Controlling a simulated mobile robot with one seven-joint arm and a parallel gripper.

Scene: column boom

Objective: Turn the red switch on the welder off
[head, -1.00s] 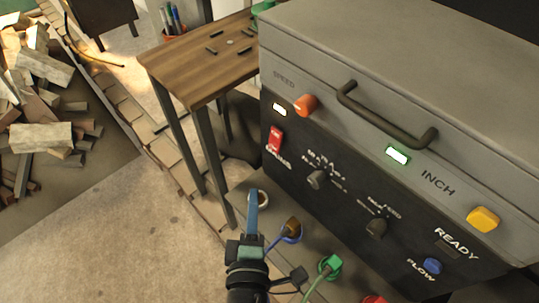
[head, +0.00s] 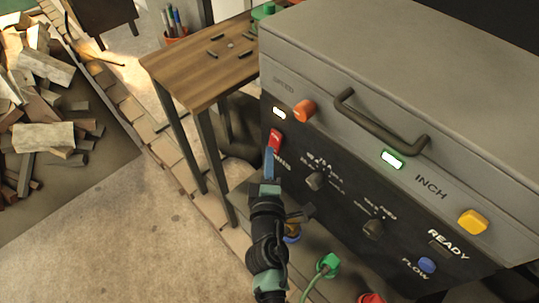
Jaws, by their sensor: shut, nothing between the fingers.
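The welder (head: 330,145) is a large grey box with a dark front panel on the right. Its red switch (head: 275,138) is a small upright rocker at the panel's left side, below a lit white light (head: 279,113). My gripper (head: 269,155) is shut and empty, with its blue fingers pointing up at the switch. The fingertips overlap the switch's lower end in the picture; I cannot tell if they touch it. The fingers hide the bottom of the switch and part of the label under it.
An orange knob (head: 304,110), a handle (head: 382,120), a green light (head: 391,159), two dark knobs, a yellow button (head: 472,221) and a blue knob (head: 427,265) are on the welder. Cable plugs (head: 328,264) sit below. A wooden table (head: 200,70) stands left. Floor at lower left is clear.

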